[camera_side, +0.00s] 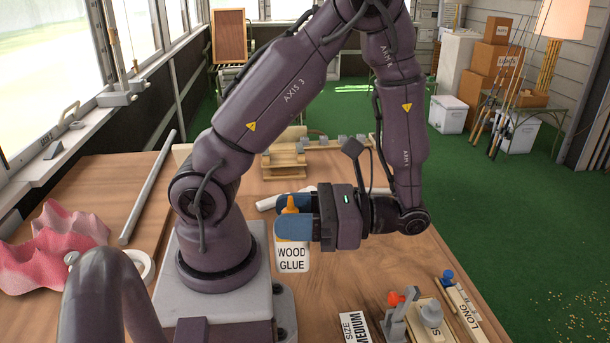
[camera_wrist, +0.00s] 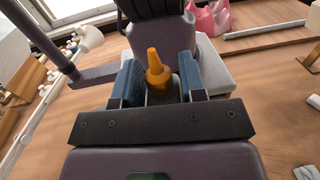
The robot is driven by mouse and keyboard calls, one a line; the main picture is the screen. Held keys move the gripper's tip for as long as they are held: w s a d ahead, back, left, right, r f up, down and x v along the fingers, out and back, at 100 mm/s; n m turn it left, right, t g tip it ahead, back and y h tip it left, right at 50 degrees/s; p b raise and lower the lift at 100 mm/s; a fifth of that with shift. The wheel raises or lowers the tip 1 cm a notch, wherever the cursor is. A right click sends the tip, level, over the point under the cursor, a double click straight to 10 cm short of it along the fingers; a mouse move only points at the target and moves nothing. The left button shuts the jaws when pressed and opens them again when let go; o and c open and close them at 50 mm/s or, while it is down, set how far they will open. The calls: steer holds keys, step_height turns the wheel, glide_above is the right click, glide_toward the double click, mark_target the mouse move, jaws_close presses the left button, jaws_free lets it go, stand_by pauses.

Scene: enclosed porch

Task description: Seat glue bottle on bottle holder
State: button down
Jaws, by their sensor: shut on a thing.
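The glue bottle (camera_side: 292,260) is white with black WOOD GLUE lettering and an orange nozzle. My gripper (camera_side: 292,217) reaches in sideways from the right, its blue finger pads shut on the upper part of the bottle. The bottle looks upright, in front of my arm's base; whether its bottom touches the table is unclear. In the wrist view, the orange nozzle (camera_wrist: 155,70) stands between the two blue pads of my gripper (camera_wrist: 160,82). I cannot identify the bottle holder for certain; a white ring-shaped piece (camera_side: 149,268) lies at the left, partly hidden by a curved purple tube.
A grey clamp (camera_side: 397,322), a wooden strip marked LONG (camera_side: 464,311) and a card marked MEDIUM (camera_side: 354,327) lie at the front right. Pink wavy cloth (camera_side: 35,262) and a long pale bar (camera_side: 148,187) are at the left. A wooden stand (camera_side: 284,162) is behind.

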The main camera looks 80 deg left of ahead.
steer(key=d+r+n+t+h, duration=0.1)
steer(key=d+n+t+h, duration=0.1)
steer(key=d+n+h, duration=0.55)
steer(key=w+d+r+n+t+h, duration=1.1)
steer(key=w+d+n+t+h, duration=0.15)
steer(key=t, duration=0.35)
step_height(320, 180, down, 20)
steer(key=shift+w+f+m, duration=0.15)
steer(key=shift+f+m, duration=0.1)
steer(key=shift+m, duration=0.15)
steer(key=shift+a, duration=0.1)
steer(key=shift+f, duration=2.45)
steer(key=shift+f, duration=1.35)
jaws_free()
